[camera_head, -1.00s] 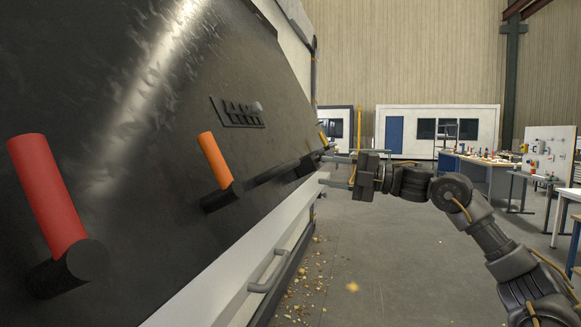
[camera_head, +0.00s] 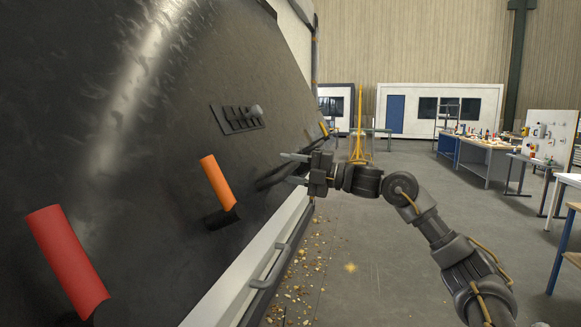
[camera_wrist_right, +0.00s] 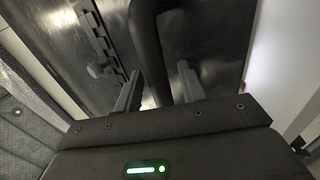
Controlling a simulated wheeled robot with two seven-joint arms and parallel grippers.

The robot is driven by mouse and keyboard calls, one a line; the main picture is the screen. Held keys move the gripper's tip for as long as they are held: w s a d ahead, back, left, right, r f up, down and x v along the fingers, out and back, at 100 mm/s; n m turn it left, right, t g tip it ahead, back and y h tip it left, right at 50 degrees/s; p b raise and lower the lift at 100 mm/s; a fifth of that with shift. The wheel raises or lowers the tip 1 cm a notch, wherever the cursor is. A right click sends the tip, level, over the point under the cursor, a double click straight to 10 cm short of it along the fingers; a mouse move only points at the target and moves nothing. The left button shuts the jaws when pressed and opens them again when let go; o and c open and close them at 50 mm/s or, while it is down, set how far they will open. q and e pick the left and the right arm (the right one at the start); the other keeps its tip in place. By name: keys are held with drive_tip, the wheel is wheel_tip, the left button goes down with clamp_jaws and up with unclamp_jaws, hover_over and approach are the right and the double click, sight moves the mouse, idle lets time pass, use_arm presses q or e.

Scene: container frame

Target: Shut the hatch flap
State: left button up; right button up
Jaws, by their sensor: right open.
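The hatch flap (camera_head: 150,150) is a large dark, scuffed sloping panel filling the left of the head view. A dark bar handle (camera_head: 270,180) stands out from its lower part. My right gripper (camera_head: 288,168) is open, its fingers pointing left at this bar. In the right wrist view the bar (camera_wrist_right: 150,50) runs up between the two spread fingers (camera_wrist_right: 158,85). I cannot tell whether a finger touches it. My left gripper is out of view.
A red grip (camera_head: 68,262) and an orange grip (camera_head: 217,182) stand out from the panel. A slotted vent (camera_head: 237,118) is above. A pale sill (camera_head: 265,245) with a rail runs below. The floor (camera_head: 390,240) at right is mostly clear; workbenches stand farther off.

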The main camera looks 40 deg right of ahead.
clamp_jaws()
drive_tip(key=shift+f, duration=0.1)
